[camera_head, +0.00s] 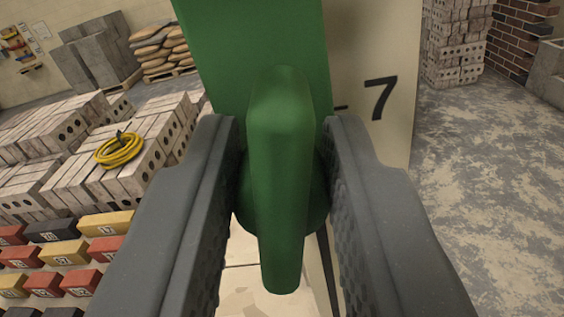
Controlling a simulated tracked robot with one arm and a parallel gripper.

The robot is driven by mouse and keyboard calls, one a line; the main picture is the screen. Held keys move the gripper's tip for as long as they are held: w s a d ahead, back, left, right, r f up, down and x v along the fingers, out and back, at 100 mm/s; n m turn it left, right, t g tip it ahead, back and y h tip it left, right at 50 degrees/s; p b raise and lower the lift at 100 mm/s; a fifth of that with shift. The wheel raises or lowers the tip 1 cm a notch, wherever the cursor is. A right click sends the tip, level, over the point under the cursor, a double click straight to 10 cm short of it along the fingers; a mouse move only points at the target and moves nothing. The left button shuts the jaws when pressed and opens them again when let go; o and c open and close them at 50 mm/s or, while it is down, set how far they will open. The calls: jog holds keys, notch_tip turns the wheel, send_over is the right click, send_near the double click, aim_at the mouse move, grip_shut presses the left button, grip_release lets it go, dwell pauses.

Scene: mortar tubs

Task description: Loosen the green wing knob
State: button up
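The green wing knob (280,180) is in the middle of the camera_head view, its long wing nearly upright with a slight tilt. It sits in front of a green plate (255,40) on a beige panel marked with a black 7 (372,60). My gripper (283,150) has its two dark grey, textured fingers on either side of the knob. Narrow gaps show between the wing and both fingers, so the gripper is open around it. The rear of the knob and the fingertips' far ends are partly hidden.
At left, stacked hollow blocks (70,165) carry a coiled yellow hose (118,150), with numbered coloured bricks (65,254) below. Sacks (158,50) lie on a pallet behind. Bare floor (490,190) lies at right, with a block stack (458,40) farther back.

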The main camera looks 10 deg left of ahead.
jog(key=shift+a+f+n+b, duration=0.1)
jog(key=shift+f+n+b, duration=0.1)
jog(key=shift+n+b, duration=0.9)
jog(key=shift+r+b, duration=0.15)
jog(key=shift+b, duration=0.5)
jog(key=o, duration=1)
jog(key=shift+r, duration=0.1)
jog(key=shift+s, duration=0.1)
jog(key=s, duration=0.4)
jog(key=s+b, duration=0.1)
jog(key=s, duration=0.4)
jog(key=s+d, duration=0.1)
jog(key=s, duration=0.3)
jog(key=shift+s+b, duration=0.3)
